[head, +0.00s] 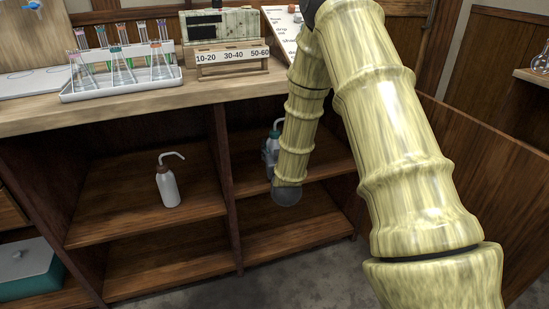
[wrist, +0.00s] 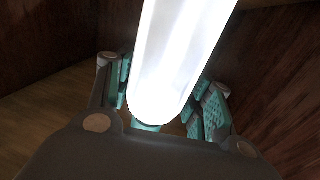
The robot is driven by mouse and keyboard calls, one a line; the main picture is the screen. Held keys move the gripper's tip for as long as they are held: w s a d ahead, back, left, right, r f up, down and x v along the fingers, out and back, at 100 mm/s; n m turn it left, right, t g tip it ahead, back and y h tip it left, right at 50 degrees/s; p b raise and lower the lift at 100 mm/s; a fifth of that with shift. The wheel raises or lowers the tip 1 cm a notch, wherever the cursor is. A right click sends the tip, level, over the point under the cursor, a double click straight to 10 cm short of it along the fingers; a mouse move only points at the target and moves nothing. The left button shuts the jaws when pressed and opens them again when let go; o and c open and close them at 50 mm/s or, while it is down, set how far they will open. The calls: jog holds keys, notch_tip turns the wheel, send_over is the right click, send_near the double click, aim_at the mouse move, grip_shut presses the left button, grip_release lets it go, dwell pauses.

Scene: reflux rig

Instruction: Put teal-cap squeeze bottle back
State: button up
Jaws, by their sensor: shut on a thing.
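The teal-cap squeeze bottle (head: 274,133) shows in the head view inside the right shelf compartment, partly hidden behind my arm. Its teal cap and pale spout tip are visible. In the wrist view a bright white cylinder (wrist: 180,55), which looks like the bottle's body, stands between the teal-padded fingers of my gripper (wrist: 164,88). My gripper is shut on the bottle. In the head view my gripper is mostly hidden by my arm. I cannot tell whether the bottle's base touches the shelf.
Another white squeeze bottle with a brown cap (head: 168,184) stands on the left shelf. A wooden divider (head: 224,180) separates the compartments. A tray of flasks (head: 120,90) and a labelled wooden rack (head: 228,66) stand on the counter above. The lower right shelf (head: 300,226) looks clear.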

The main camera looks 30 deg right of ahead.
jog(key=w+d+f+b, duration=0.3)
jog(key=w+d+f, duration=0.1)
jog(key=w, duration=0.1)
jog(key=shift+w+b, duration=0.4)
dwell(0.5)
jog(key=shift+d+f, duration=0.1)
jog(key=o, duration=0.7)
